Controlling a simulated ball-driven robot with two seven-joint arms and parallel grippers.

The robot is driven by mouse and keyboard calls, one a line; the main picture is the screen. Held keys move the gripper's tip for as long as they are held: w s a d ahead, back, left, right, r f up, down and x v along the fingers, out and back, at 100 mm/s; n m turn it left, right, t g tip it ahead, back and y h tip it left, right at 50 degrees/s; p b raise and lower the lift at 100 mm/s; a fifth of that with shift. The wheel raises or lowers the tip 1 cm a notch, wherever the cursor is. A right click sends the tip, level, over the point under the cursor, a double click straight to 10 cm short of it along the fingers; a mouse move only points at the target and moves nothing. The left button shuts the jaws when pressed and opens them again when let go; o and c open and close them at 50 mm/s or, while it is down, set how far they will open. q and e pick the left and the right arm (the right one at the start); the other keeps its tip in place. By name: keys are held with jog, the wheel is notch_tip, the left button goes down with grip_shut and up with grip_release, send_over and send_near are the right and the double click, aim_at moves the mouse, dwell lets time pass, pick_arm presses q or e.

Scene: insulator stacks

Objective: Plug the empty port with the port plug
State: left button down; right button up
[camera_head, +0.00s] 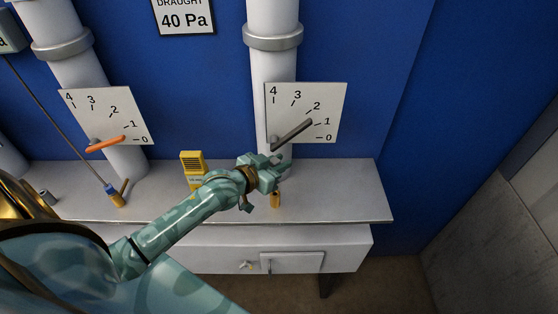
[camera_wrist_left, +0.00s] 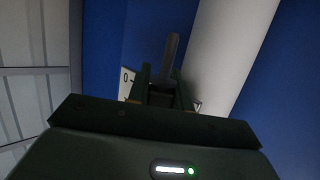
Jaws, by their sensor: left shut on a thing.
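My left gripper (camera_head: 280,166) is in front of the lower right pipe, just below the dark lever of its dial. In the left wrist view its two fingers (camera_wrist_left: 161,92) are shut on a small dark piece (camera_wrist_left: 160,98). I cannot tell for sure that this is the port plug. A short brass fitting (camera_head: 275,200) stands below the gripper at the right shelf; I cannot see whether its top is empty. A similar brass fitting (camera_head: 116,198) at the left has a cable running into it. My right gripper is not in view.
The right dial's dark lever (camera_head: 293,133) is close above the gripper and also shows in the left wrist view (camera_wrist_left: 170,50). A yellow meter (camera_head: 192,169) and a small grey cylinder (camera_head: 48,198) stand on the grey shelf (camera_head: 340,203). The shelf's right end is clear.

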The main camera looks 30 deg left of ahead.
pick_arm(q)
jog(key=shift+r, duration=0.1)
jog(key=shift+f+b, duration=1.65)
jog(key=shift+f, duration=1.3)
jog(key=shift+p, duration=0.85)
jog(key=shift+f+b, duration=1.8)
jog(key=shift+f, duration=0.75)
jog(key=c, duration=1.2)
grip_release()
jog(key=shift+o, duration=0.2)
jog(key=shift+s, duration=0.1)
jog(key=p+v, duration=0.1)
jog(key=v, duration=1.5)
